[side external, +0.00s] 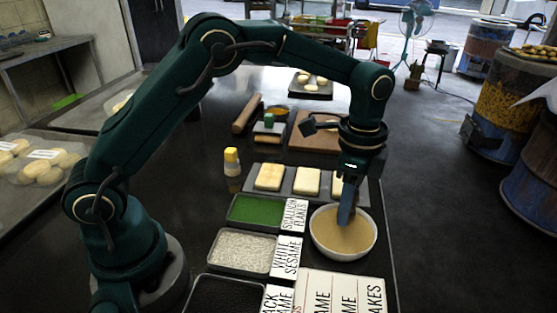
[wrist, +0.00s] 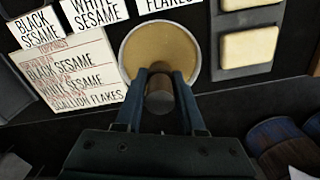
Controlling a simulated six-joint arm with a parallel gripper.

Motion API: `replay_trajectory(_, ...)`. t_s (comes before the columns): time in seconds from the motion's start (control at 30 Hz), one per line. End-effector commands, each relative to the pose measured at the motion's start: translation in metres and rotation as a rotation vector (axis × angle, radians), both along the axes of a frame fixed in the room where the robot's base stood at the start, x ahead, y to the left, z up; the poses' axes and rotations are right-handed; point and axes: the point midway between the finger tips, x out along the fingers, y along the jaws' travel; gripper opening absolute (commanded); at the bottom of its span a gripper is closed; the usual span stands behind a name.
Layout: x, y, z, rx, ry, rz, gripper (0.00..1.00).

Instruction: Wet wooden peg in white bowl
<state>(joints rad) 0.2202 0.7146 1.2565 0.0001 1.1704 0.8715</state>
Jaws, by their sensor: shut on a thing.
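The white bowl (side external: 317,238) stands at the right edge of the dark table and holds a tan liquid. It also shows at the top middle of the wrist view (wrist: 196,62). My gripper (side external: 346,214) points down into the bowl, its fingertips low over the liquid. In the wrist view my gripper (wrist: 160,76) is shut on the wooden peg (wrist: 160,101), a brownish cylinder between the blue fingers. The fingers hide most of the peg in the side view. I cannot tell how deep its lower end is in the liquid.
Trays of green scallion flakes (side external: 256,209), white sesame (side external: 242,250) and black sesame (side external: 222,294) lie left of the bowl. A dark tray (side external: 289,181) with pale dough pieces sits behind it. A yellow-capped bottle (side external: 231,161) stands further left. A paper label sheet (side external: 338,290) lies in front.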

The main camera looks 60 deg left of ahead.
Motion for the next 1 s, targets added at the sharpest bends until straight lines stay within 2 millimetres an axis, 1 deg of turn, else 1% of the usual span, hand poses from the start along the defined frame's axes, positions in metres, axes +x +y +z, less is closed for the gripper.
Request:
replay_trajectory(0.1,0.0,0.0,0.01,-0.001,-0.003,0.0,0.0)
replay_trajectory(0.43,0.0,0.0,0.033,-0.001,-0.003,0.0,0.0)
replay_trajectory(0.57,0.0,0.0,0.036,0.0,-0.001,0.0,0.0)
replay_trajectory(1.0,0.0,0.0,0.036,-0.001,0.0,0.0,0.0)
